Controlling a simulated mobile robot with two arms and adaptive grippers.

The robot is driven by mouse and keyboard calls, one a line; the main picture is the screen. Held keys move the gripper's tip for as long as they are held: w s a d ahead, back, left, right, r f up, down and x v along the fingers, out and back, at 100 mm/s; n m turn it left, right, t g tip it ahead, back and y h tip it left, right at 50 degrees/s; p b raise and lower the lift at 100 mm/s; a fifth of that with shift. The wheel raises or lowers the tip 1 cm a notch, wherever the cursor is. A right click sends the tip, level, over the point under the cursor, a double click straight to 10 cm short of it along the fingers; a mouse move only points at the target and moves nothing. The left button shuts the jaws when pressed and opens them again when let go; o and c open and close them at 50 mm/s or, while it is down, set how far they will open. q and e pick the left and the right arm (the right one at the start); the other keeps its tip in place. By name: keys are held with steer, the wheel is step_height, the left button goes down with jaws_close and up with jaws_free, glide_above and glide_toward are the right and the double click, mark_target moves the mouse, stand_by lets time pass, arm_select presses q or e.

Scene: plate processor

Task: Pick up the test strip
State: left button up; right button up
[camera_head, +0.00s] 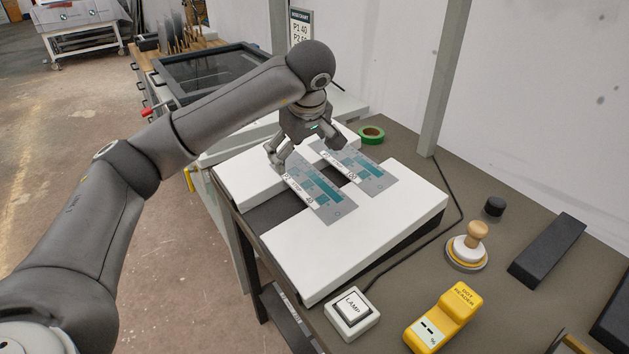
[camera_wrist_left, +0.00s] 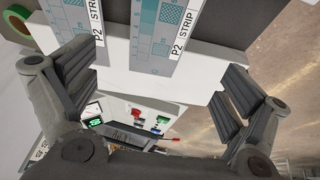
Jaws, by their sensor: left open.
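Two flat test strips with teal patches lie side by side in the head view, the left strip (camera_head: 322,193) and the right strip (camera_head: 365,172). Both bridge the gap between two white blocks. In the left wrist view the strips' labelled ends show, the one near the middle (camera_wrist_left: 158,30) reading "P2 STRIP" and the other (camera_wrist_left: 75,15) partly cut off. My left gripper (camera_head: 305,150) is open and empty above the labelled ends. In the wrist view its spread fingers (camera_wrist_left: 155,95) stand on either side of the middle strip's end. My right gripper is not in view.
The near white block (camera_head: 370,240) and far white block (camera_head: 235,180) stand on the dark table. A green tape roll (camera_head: 371,134) is behind. A lamp switch (camera_head: 351,312), a yellow dot reader (camera_head: 443,318), a wooden-handled stamp (camera_head: 467,247) and a black bar (camera_head: 547,250) lie at front right.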

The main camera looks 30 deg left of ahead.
mark_target(299, 173)
arm_select(q)
steer(key=shift+x, duration=1.25)
steer(key=shift+w+a+f, duration=0.1)
steer(key=shift+a+f, duration=0.1)
steer(key=shift+w+f, duration=0.15)
steer(key=shift+f, duration=0.15)
steer(key=p+x, duration=0.1)
steer(key=x, duration=0.2)
steer(key=shift+w+a+f, duration=0.15)
steer(key=shift+f, duration=0.1)
steer(key=shift+w+a+f, duration=0.1)
steer(key=shift+w+f, duration=0.1)
steer(key=shift+f, duration=0.2)
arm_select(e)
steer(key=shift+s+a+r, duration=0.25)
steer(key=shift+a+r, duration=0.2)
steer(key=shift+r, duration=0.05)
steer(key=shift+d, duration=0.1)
arm_select(q)
steer(key=c, duration=0.9)
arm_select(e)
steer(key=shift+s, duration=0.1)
